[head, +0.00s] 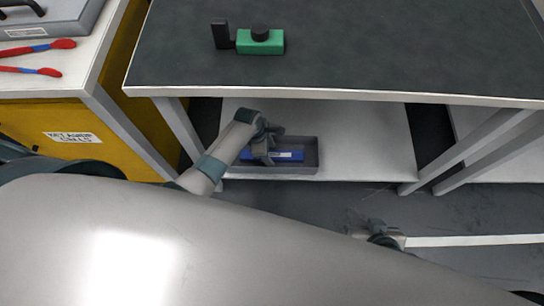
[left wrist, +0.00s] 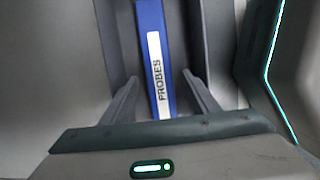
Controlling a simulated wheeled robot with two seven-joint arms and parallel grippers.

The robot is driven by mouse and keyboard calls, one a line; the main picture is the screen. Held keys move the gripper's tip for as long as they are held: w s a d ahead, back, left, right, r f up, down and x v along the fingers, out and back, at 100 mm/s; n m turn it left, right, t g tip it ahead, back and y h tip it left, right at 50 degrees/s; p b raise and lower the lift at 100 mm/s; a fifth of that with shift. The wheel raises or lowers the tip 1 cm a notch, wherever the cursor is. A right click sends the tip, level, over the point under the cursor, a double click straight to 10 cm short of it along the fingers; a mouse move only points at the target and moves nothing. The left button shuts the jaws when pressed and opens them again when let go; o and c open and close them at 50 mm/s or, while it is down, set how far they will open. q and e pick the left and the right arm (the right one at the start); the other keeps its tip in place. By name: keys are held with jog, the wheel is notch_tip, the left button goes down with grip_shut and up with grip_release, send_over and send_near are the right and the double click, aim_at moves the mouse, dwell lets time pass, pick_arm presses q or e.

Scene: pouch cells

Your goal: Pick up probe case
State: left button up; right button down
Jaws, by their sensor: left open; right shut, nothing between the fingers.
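The probe case (head: 290,156) is a blue box lying in a grey tray (head: 312,143) on the shelf under the dark-topped bench. In the left wrist view the probe case (left wrist: 152,22) has a white label reading PROBES. My left gripper (head: 264,154) reaches in over the tray at the case. In the left wrist view my left gripper (left wrist: 160,76) is open, with one finger on each side of the case. I cannot tell how deep the fingers reach beside it. My right gripper (head: 378,228) is shut and empty, low over the floor, partly hidden by my own body.
A green block with a black knob (head: 260,41) stands on the bench top (head: 400,50). The bench edge overhangs the shelf (head: 375,150), which is clear right of the tray. A yellow cabinet (head: 130,125) stands at left, with red-and-blue tools (head: 35,48) and a grey case (head: 45,20) on top.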

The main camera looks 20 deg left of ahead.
aim_at(275, 154)
pick_arm(q)
jog(key=shift+f, duration=0.15)
pick_arm(e)
jog(key=shift+a, duration=0.1)
pick_arm(q)
jog(key=c, duration=1.2)
jog(key=shift+r, duration=0.2)
pick_arm(e)
jog(key=shift+r, duration=0.1)
